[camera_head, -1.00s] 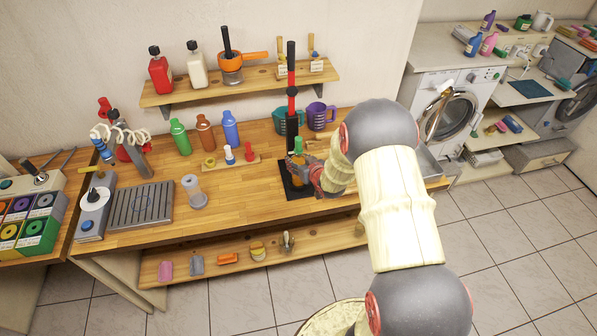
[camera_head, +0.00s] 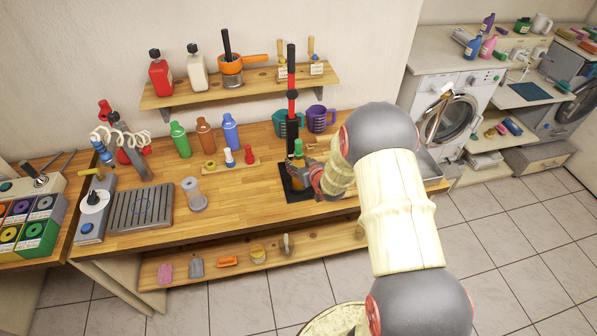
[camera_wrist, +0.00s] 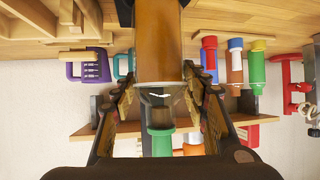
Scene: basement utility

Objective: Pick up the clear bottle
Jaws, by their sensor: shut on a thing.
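The clear bottle (camera_head: 298,149) has a green cap and amber contents. It stands upright at the black base of a red and black press (camera_head: 292,95) on the workbench. In the wrist view, which is upside down, the bottle (camera_wrist: 160,45) fills the upper middle, with its clear shoulder and green cap toward the lower part. My gripper (camera_wrist: 158,85) is shut on it, one finger on each side near the shoulder. In the head view my gripper (camera_head: 309,172) partly hides the bottle's lower body. I cannot tell whether its bottom touches the base.
Green, brown and blue bottles (camera_head: 205,136) stand left on the bench (camera_head: 240,195). Teal and purple jugs (camera_head: 318,119) stand just behind the press. A wall shelf (camera_head: 245,83) hangs above with containers. The bench front is mostly clear.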

